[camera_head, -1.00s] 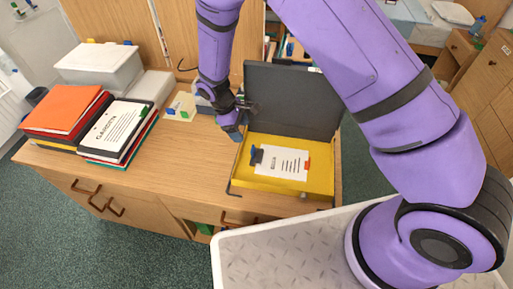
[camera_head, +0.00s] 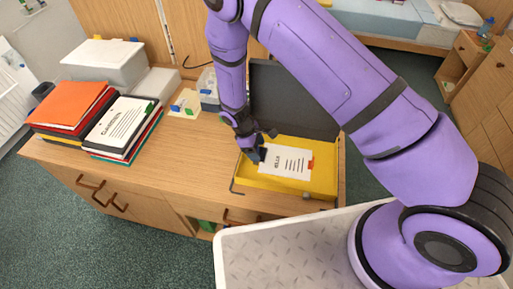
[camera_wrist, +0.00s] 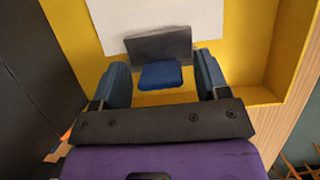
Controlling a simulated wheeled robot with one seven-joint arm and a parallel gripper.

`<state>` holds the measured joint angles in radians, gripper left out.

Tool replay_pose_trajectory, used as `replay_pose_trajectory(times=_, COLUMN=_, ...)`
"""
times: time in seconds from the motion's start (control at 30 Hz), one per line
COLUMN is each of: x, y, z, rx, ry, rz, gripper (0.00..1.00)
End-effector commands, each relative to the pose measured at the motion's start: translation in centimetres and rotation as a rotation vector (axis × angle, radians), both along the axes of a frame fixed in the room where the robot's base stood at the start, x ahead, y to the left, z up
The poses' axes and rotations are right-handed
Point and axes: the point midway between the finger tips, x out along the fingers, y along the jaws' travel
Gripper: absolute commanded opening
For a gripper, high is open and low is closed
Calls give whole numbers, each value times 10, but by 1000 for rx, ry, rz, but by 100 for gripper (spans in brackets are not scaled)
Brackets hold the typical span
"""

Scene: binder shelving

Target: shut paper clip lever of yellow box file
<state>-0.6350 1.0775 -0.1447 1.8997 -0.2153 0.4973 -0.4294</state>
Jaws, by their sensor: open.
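The yellow box file (camera_head: 322,189) lies open on the wooden cabinet top, its dark grey lid (camera_head: 290,97) raised at the back. A white printed sheet (camera_head: 286,161) lies inside it. In the wrist view the paper clip lever shows as a dark plate with a blue tab (camera_wrist: 160,75) at the sheet's edge. My gripper (camera_head: 256,152) is over the left part of the box. In the wrist view my gripper (camera_wrist: 165,82) is open, with one blue-padded finger on each side of the blue tab. I cannot tell whether the fingers touch the lever. In the head view my gripper hides the lever.
Stacked folders and books (camera_head: 118,127) and a white lidded container (camera_head: 103,63) stand at the left of the cabinet top. Small items and a clear box are behind my gripper. The wood left of the box file is clear.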

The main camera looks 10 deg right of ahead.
Motion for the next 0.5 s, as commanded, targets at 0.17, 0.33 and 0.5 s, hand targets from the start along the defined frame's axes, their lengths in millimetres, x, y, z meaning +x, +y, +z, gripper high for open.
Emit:
replay_pose_trajectory(times=0.17, x=0, y=0, z=0, rx=0, ry=0, rz=0, gripper=68)
replay_pose_trajectory(times=0.33, x=0, y=0, z=0, rx=0, ry=0, rz=0, gripper=43)
replay_pose_trajectory(times=0.5, x=0, y=0, z=0, rx=0, ry=0, rz=0, gripper=19)
